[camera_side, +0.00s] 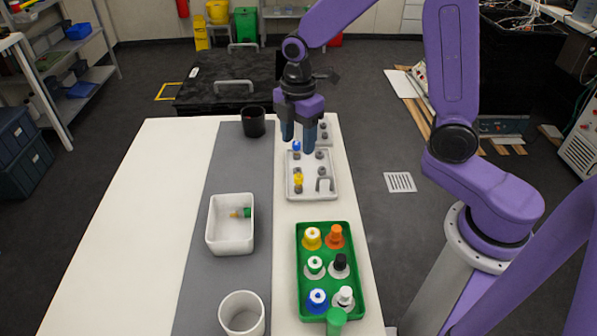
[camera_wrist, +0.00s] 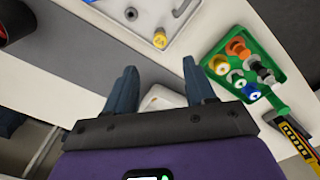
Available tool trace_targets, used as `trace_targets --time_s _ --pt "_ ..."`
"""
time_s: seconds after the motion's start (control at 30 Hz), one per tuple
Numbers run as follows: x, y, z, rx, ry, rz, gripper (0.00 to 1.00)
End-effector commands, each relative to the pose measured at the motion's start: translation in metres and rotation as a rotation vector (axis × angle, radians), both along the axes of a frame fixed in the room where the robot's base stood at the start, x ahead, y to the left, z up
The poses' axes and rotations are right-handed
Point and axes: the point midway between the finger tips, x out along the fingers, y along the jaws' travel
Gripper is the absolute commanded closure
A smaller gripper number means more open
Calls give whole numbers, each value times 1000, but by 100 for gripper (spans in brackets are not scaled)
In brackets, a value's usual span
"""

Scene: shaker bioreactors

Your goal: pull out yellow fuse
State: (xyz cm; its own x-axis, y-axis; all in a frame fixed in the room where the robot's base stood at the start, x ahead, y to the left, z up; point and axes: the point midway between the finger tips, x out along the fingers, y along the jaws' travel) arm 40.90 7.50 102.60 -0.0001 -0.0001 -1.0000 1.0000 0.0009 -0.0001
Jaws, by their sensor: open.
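The yellow fuse (camera_side: 298,183) stands upright on a light grey panel (camera_side: 325,193) at the right of the table. It also shows in the wrist view (camera_wrist: 160,40), ahead of my fingertips. A blue fuse (camera_side: 296,148) stands farther back on the same panel, close to my fingers in the side view. My gripper (camera_side: 298,145) is open, points down over the back of the panel and is apart from the yellow fuse. In the wrist view, my two blue fingers (camera_wrist: 158,68) are spread with no object held between them.
A green tray (camera_side: 357,300) of several colour-capped bottles stands in front of the panel. A white bin (camera_side: 211,236) holds a small green and yellow item. A white pot (camera_side: 242,296) stands at the front, a black cup (camera_side: 253,123) at the back. The left table is clear.

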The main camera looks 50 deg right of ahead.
Motion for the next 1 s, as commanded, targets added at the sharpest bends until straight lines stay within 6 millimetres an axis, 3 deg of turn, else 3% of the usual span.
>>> trace_targets --time_s 0.6,1.0 --pt "-1 -1 -101 -2 4 -2 46" --pt "0 0 -124 0 0 -2 46"
